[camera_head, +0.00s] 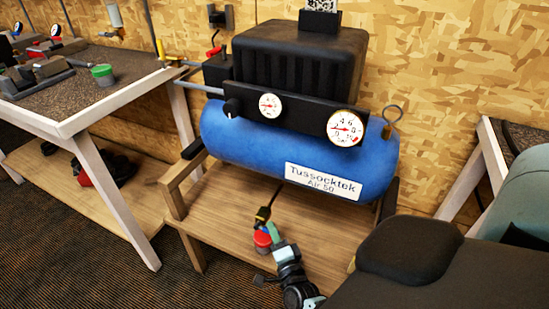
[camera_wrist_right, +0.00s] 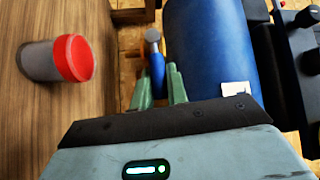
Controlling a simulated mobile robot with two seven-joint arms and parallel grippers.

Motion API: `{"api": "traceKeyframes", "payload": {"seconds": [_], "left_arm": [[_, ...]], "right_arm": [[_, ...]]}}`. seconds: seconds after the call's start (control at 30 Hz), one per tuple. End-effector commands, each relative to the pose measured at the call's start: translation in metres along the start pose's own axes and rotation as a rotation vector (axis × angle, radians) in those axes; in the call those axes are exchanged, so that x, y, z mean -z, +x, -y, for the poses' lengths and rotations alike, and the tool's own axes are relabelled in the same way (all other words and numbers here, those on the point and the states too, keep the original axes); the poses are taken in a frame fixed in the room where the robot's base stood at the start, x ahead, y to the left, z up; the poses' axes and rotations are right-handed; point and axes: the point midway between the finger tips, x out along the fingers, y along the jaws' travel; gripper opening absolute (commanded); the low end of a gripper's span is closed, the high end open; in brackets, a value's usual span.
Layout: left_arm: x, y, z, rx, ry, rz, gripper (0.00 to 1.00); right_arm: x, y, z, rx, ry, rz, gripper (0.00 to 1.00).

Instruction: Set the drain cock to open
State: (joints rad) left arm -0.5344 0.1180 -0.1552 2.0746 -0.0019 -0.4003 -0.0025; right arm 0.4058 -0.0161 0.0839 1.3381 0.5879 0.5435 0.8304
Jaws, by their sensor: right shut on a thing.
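The drain cock's blue lever (camera_wrist_right: 157,72) shows in the right wrist view beside the blue tank, with a round grey metal part at its far end and an orange piece beside it. My right gripper (camera_wrist_right: 159,90) has its two green fingers on either side of the lever and is shut on it. In the head view my right gripper (camera_head: 275,234) is low under the front of the blue compressor tank (camera_head: 240,135). The cock is hard to make out there. Whether it is open or closed cannot be told. My left gripper is not in view.
A grey can with a red lid (camera_wrist_right: 72,58) stands on the wooden stand (camera_head: 205,205) close beside my right gripper. Two gauges (camera_head: 345,128) are on the compressor's front panel. A workbench (camera_head: 70,120) with parts is at the left.

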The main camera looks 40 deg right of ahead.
Motion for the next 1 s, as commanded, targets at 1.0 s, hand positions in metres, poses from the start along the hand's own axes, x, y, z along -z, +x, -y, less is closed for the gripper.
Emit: {"api": "traceKeyframes", "payload": {"seconds": [1.0], "left_arm": [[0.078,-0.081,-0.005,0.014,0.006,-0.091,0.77]], "right_arm": [[-0.002,0.011,0.031,-0.364,-0.366,0.103,0.00]]}}
